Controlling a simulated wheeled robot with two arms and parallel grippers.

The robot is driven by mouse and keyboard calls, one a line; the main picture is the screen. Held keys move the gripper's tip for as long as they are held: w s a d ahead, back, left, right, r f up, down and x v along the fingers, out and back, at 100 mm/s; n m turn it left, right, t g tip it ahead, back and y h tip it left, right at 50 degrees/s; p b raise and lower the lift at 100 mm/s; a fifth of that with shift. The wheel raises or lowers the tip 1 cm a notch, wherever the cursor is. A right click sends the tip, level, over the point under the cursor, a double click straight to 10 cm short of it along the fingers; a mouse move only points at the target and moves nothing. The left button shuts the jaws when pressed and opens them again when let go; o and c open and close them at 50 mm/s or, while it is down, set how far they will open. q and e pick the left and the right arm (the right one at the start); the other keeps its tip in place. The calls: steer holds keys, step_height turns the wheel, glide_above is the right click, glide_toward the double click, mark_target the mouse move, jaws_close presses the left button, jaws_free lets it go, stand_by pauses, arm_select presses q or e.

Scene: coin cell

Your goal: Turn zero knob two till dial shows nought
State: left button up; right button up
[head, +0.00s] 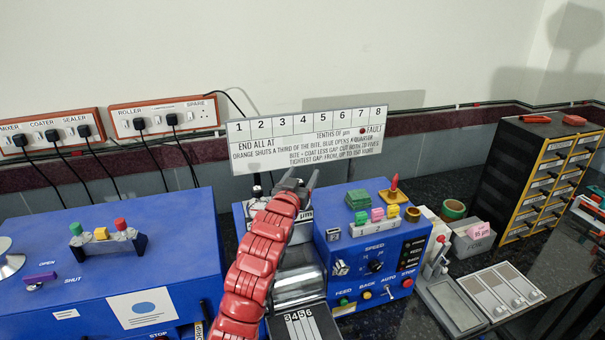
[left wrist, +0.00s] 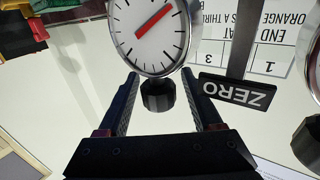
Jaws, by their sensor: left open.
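In the left wrist view a round white dial (left wrist: 150,35) with black ticks and a red needle is cut off at the top. Its needle lies slanted to the upper right in the picture; no numbers are readable. A dark zero knob (left wrist: 158,96) sits just below the dial, between the open fingers of my left gripper (left wrist: 161,78), with gaps on both sides. A second dial (left wrist: 316,65) and dark knob (left wrist: 308,142) show at the right edge. A black ZERO label (left wrist: 238,92) is between them.
A white sign (head: 306,140) stands behind the gripper. A blue machine (head: 372,250) with buttons and coloured blocks is at its right. Another blue box (head: 110,270) with a lever panel is at left. Drawers (head: 550,180) stand at far right.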

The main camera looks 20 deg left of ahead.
arm_select(q)
steer(key=shift+f, duration=0.1)
steer(key=shift+c, duration=0.2)
jaws_close()
steer(key=m+h+b, duration=0.1)
steer(key=h+b, duration=0.1)
steer(key=b, duration=0.1)
steer(key=m+h+b, duration=0.1)
steer(key=h+b, duration=0.1)
steer(key=b, duration=0.2)
steer(key=d+m+g+h+b, duration=0.1)
steer(key=m+h+b, duration=0.1)
steer(key=b, duration=0.2)
steer(key=shift+s+f, duration=0.1)
steer(key=shift+f, duration=0.2)
steer(key=shift+d+r+h+b, duration=0.1)
steer(key=shift+h+b, duration=0.3)
steer(key=shift+b, duration=0.15)
steer(key=shift+r, duration=0.1)
